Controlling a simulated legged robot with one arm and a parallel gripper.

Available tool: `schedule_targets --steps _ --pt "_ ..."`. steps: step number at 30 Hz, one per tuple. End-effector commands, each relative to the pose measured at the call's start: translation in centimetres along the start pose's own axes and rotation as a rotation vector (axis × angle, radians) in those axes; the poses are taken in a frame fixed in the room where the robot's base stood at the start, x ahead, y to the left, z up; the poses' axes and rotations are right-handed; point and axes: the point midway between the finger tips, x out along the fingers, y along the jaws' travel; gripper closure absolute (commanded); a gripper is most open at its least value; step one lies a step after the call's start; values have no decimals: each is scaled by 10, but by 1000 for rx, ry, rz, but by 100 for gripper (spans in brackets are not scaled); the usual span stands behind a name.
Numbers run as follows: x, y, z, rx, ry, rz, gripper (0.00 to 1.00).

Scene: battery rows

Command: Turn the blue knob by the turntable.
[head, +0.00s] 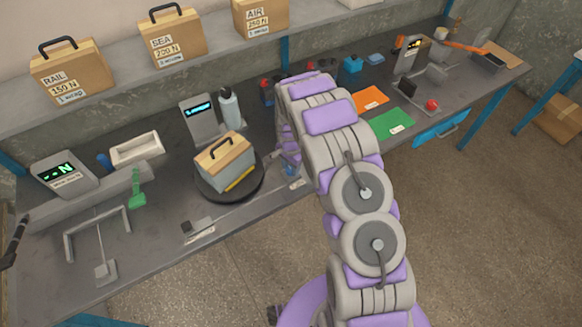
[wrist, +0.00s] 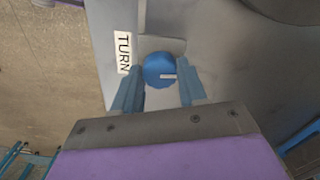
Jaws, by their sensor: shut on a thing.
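In the wrist view, the round blue knob (wrist: 158,70) with a small white mark sits beside a label reading TURN (wrist: 124,53). My gripper (wrist: 160,90) has one finger on each side of the knob and is shut on it. In the head view, the blue knob (head: 290,170) shows only in small part beside my arm, at the table's front edge. The dark round turntable (head: 215,197) stands to the left of it. A grey box with a wooden top and a dark handle (head: 224,165) sits on the turntable, with a yellow piece at its base.
A grey display unit (head: 203,122) and a bottle (head: 230,108) stand behind the turntable. A white tray (head: 137,149) and a green-handled item (head: 137,190) are at left. Wooden boxes (head: 172,38) line the shelf above. Orange (head: 370,99) and green (head: 392,122) mats lie to the right.

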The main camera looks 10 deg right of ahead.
Motion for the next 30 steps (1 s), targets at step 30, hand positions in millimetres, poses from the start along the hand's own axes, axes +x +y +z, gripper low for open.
schedule_targets --steps 30 --pt "1 -3 -1 929 0 -3 89"
